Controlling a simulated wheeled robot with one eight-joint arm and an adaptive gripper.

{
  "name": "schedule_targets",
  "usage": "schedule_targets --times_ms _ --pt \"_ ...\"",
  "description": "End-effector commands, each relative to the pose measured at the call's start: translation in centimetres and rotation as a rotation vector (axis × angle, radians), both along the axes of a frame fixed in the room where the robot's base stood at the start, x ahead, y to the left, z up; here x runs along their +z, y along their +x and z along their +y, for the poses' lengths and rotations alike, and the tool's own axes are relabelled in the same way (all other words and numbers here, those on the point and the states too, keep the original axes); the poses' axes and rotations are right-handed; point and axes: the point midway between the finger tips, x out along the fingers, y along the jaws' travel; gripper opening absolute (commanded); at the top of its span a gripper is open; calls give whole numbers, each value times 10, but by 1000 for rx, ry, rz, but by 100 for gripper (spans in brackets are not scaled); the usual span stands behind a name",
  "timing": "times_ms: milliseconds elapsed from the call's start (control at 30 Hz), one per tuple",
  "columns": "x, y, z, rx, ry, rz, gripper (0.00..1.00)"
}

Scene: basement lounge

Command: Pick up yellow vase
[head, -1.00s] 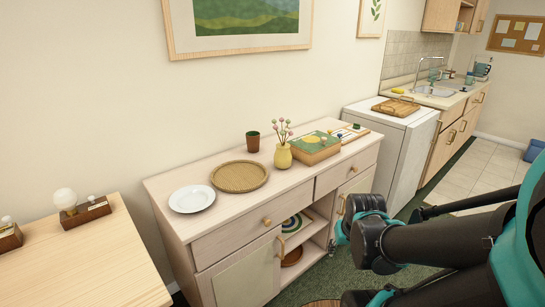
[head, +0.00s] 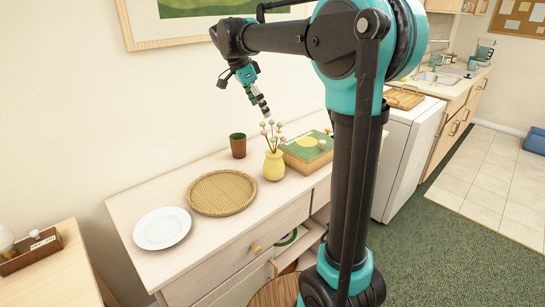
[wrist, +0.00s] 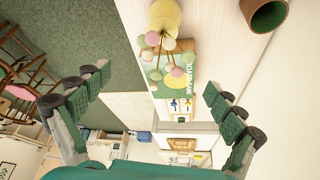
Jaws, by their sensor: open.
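The yellow vase (head: 274,166) stands upright on the pale wooden sideboard, with several pink, white and green ball-shaped flowers rising from it. In the wrist view the vase (wrist: 165,15) is at the top edge, partly cut off, with its flowers between and ahead of the fingers. My gripper (head: 266,113) is above the vase, close to the flower tops, pointing down. In the wrist view my gripper (wrist: 158,92) has its fingers wide apart with nothing held. I cannot tell whether a finger touches the flowers.
A brown cup (head: 238,146) stands behind and left of the vase. A green and yellow box (head: 306,151) lies close at its right. A woven tray (head: 222,193) and white plate (head: 162,228) lie left on the sideboard (head: 205,250). A framed picture hangs behind.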

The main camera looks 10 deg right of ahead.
Motion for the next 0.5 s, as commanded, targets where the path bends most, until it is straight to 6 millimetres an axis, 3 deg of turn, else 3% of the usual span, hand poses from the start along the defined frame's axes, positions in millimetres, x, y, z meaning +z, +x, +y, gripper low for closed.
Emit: schedule_targets --times_ms 167,500 --pt "-17 3 -7 -17 -3 -4 94" --pt "-80 9 -32 -16 -2 -5 94"
